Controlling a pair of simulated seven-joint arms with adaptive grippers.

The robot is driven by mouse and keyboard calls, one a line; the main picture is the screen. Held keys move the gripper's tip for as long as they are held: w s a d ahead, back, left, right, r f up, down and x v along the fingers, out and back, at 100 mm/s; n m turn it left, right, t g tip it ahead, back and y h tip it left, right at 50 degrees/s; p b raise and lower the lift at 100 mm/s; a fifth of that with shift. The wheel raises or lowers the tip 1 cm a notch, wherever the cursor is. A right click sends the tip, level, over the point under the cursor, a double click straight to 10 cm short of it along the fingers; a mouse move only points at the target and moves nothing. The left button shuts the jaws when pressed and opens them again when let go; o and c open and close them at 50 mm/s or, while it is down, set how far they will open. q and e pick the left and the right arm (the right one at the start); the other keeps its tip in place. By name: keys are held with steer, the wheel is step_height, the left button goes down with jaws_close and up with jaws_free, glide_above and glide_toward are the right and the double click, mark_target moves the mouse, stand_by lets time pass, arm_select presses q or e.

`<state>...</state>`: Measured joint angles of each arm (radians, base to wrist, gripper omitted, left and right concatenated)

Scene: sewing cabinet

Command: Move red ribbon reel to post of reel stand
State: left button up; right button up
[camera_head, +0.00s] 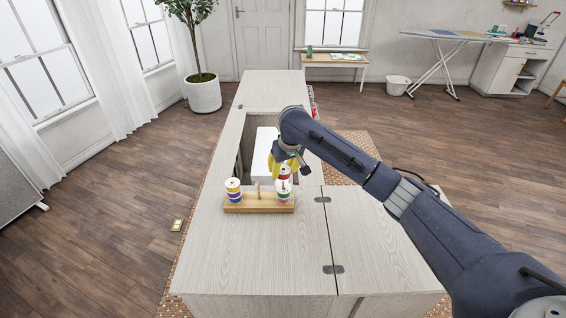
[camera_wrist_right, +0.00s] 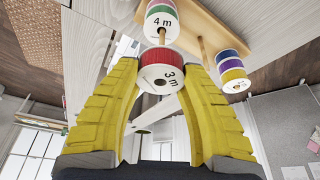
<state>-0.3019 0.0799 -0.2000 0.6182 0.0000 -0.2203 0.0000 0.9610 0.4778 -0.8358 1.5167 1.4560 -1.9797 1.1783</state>
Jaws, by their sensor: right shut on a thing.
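The red ribbon reel (camera_head: 285,173), with a white face reading "3 m" in the right wrist view (camera_wrist_right: 160,77), is between the yellow fingers of my right gripper (camera_head: 281,165), which is shut on it. It is held just above the green reel (camera_head: 284,195) on the right post of the wooden reel stand (camera_head: 258,207). That post reaches up to the red reel; I cannot tell whether its tip is inside the reel. The middle post (camera_head: 258,188) is bare. A yellow and purple reel stack (camera_head: 233,190) is on the left post. My left gripper is out of view.
The stand sits on the pale wood cabinet top (camera_head: 255,250). Behind it is an open well with a white sewing machine part (camera_head: 264,145). The front cabinet top is clear.

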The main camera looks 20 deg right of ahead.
steer(key=shift+f, duration=2.55)
stand_by(0.5)
steer(key=o, duration=1.2)
steer(key=shift+o, duration=0.2)
steer(key=v, duration=1.2)
steer(key=shift+d, duration=0.1)
